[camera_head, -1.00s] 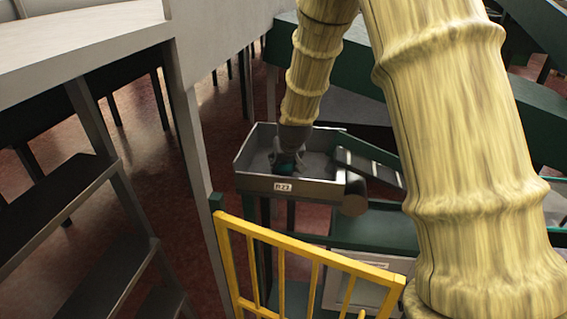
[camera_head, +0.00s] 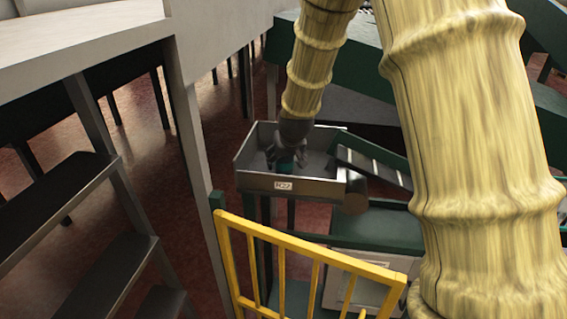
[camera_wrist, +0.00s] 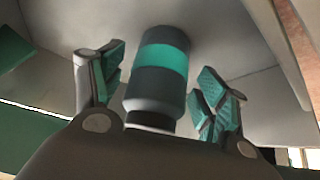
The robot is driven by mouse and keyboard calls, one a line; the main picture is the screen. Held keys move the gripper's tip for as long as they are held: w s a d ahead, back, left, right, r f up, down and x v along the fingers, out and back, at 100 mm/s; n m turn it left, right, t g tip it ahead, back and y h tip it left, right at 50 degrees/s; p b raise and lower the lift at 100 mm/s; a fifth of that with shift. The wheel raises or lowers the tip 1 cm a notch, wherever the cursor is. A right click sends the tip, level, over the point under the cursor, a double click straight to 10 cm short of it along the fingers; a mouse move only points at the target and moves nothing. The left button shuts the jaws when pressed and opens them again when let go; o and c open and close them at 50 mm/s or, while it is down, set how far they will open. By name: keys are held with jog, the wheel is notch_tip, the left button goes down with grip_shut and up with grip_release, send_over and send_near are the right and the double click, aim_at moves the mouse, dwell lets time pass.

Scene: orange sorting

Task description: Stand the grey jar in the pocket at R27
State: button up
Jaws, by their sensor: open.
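The grey jar (camera_wrist: 157,88), with a teal band, stands on the floor of a grey metal tray between my fingers in the wrist view. My gripper (camera_wrist: 158,95) is open, with a finger on each side of the jar; a gap shows on the left, a narrower one on the right. Pocket dividers cannot be made out.
A yellow railing (camera_head: 310,257) stands in front of the tray. A slatted chute (camera_head: 372,167) joins the tray's right side. A grey post (camera_head: 190,140) and dark shelves (camera_head: 60,208) stand to the left. Green machine frames lie behind and to the right.

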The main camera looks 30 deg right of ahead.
jog(key=b+v, duration=0.1)
jog(key=v, duration=0.9)
jog(key=shift+b, duration=0.4)
jog(key=shift+d, duration=0.1)
dwell(0.9)
